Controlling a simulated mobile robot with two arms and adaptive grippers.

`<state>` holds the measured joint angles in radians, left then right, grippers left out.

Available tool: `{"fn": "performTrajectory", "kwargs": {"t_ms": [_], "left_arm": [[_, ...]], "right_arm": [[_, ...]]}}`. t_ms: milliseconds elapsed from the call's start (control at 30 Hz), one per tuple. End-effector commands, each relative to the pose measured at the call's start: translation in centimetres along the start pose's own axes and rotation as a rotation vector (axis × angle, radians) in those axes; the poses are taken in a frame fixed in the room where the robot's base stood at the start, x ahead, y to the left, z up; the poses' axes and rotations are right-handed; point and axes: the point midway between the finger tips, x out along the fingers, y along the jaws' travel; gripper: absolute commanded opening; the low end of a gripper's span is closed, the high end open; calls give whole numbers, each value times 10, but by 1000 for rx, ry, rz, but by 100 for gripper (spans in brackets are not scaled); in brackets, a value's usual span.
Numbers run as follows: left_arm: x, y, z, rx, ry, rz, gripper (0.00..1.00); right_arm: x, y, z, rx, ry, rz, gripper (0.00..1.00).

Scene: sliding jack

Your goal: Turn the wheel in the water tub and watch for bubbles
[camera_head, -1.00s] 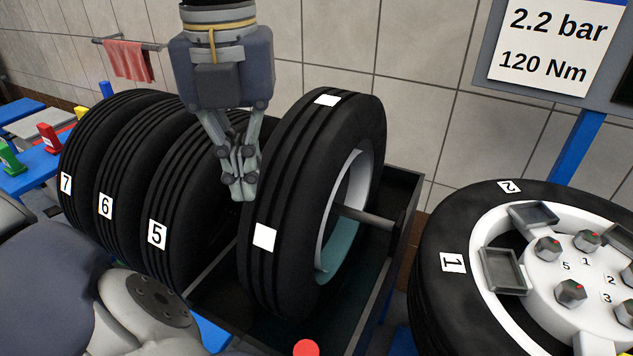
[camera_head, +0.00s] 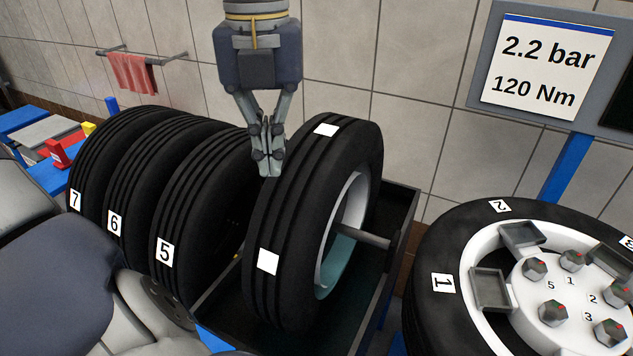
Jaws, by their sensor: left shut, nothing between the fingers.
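The wheel (camera_head: 285,255) stands upright in the dark water tub (camera_head: 372,312), on a grey axle (camera_head: 362,236) that comes out of its hub. Two white patches mark its tread, one near the top and one on the front. Teal water shows low inside the rim, and I see no bubbles. My left gripper (camera_head: 266,166) is shut and empty, pointing down at the upper left edge of the tread. I cannot tell whether its fingertips touch the tyre. My right gripper is not in view.
Tyres numbered 5 (camera_head: 195,215), 6 and 7 stand in a row left of the tub. A wheel with nuts (camera_head: 433,310) lies at the right, below a sign (camera_head: 548,62) reading 2.2 bar, 120 Nm. A red towel (camera_head: 133,72) hangs on the wall.

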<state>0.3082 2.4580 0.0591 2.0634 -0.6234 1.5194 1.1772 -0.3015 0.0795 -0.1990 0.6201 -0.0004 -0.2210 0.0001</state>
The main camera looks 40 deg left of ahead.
Motion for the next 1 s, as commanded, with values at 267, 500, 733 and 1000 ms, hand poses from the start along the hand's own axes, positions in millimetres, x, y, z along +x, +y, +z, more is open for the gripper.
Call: {"fn": "performTrajectory", "kwargs": {"t_ms": [267,500,733,1000], "left_arm": [[-2,-28,49,-2,4,3,0],[-3,-52,91,-2,4,3,0],[-3,-73,128,-2,2,2,0],[1,-80,139,1,0,0,0]], "right_arm": [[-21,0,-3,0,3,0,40],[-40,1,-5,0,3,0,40],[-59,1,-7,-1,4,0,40],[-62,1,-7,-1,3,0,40]]}}
